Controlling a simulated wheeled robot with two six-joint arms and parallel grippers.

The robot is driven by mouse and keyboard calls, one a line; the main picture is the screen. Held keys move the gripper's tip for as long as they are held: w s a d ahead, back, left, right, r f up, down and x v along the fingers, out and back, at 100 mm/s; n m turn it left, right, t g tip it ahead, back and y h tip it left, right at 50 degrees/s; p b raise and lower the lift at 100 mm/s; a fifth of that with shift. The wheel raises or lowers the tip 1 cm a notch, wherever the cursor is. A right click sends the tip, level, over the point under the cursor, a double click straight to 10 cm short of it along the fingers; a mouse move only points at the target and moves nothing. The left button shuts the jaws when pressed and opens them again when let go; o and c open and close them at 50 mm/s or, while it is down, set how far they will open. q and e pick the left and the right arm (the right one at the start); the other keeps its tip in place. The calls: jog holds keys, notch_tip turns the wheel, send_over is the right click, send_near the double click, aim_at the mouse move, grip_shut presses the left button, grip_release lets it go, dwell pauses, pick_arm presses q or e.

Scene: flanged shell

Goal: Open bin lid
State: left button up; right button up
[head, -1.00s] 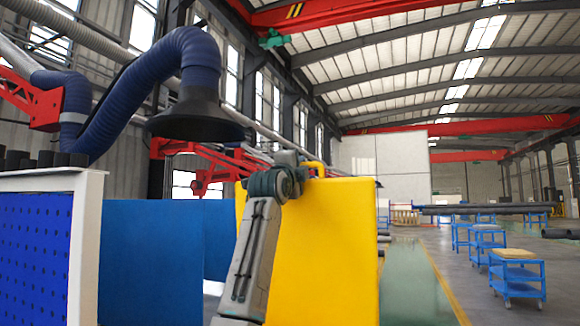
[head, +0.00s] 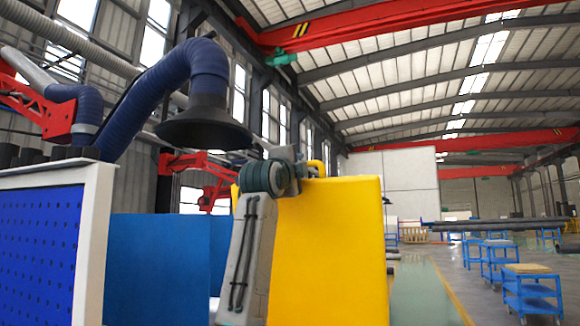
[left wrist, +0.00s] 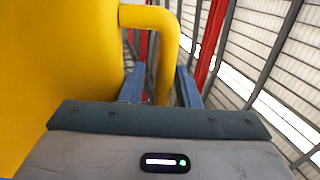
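The large yellow panel (head: 325,255), which looks like the bin or its lid, stands upright in the middle of the head view. A curved yellow handle (head: 318,166) sticks up at its top edge. In the left wrist view the handle (left wrist: 163,40) comes out from the yellow surface and bends down between the fingers. My left gripper (head: 305,167) is at the handle, with its fingers apart on either side of it (left wrist: 160,90). I cannot see contact on both sides. My right gripper is out of view.
A blue panel (head: 160,268) and a white-framed blue perforated board (head: 38,255) stand at the left. A dark extraction hood (head: 203,125) hangs above. Blue trolleys (head: 530,290) stand at the right. Open floor (head: 420,290) lies right of the yellow panel.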

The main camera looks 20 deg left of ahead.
pick_arm(q)
jog(key=shift+s+r+b, duration=0.15)
jog(key=shift+s+b, duration=1.15)
jog(key=shift+s, duration=1.05)
jog(key=shift+o, duration=0.8)
jog(key=shift+s, duration=0.15)
